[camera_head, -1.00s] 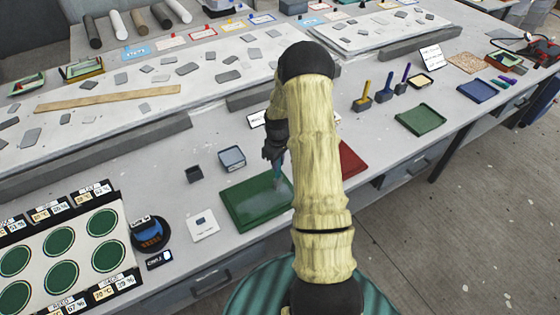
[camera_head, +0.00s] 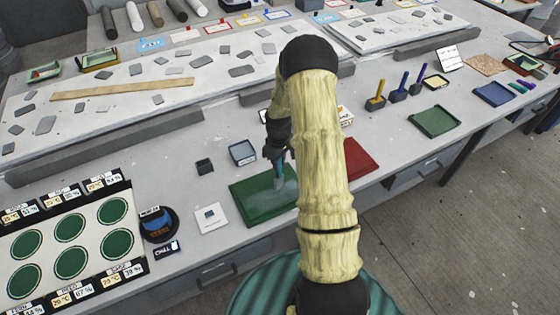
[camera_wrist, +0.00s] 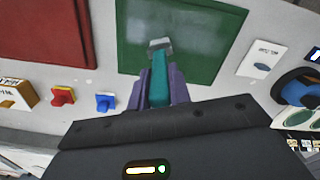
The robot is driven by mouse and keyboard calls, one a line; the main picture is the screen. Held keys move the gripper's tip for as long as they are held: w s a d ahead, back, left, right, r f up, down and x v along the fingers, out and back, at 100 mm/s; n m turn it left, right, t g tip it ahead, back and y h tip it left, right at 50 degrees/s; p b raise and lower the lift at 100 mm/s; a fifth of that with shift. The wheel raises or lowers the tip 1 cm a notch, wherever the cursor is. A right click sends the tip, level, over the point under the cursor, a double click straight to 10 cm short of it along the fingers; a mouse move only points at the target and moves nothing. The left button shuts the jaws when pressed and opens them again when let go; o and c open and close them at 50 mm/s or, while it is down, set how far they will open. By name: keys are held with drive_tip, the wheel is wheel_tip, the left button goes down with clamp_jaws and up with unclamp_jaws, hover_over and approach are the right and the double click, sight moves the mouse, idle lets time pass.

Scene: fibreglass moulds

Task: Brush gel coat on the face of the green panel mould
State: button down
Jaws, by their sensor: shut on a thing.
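The green panel mould (camera_head: 252,210) lies flat on the bench, just below and in front of my gripper. My gripper (camera_head: 276,158) is over its right part, and the arm hides the mould's right edge. In the wrist view my gripper (camera_wrist: 159,90) is shut on the teal handle of a brush (camera_wrist: 159,78). The brush's pale head lies over the green panel mould (camera_wrist: 205,40). I cannot tell whether the bristles touch the face. A light grey-white patch shows on the face by the brush in the head view.
A red panel mould (camera_head: 359,158) lies right of the arm. A square grey tray (camera_head: 242,153), a small dark pot (camera_head: 204,165) and a white card (camera_head: 211,218) stand left of the arm. Another green tray (camera_head: 434,121) lies further right. Bare bench shows between them.

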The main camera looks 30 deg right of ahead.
drive_tip(key=shift+a, duration=0.1)
drive_tip(key=shift+a, duration=1.8)
drive_tip(key=shift+a+f+b, duration=0.1)
drive_tip(key=shift+a+b, duration=0.4)
drive_tip(key=shift+a, duration=1.35)
drive_tip(key=shift+s, duration=0.1)
drive_tip(key=shift+a, duration=1.85)
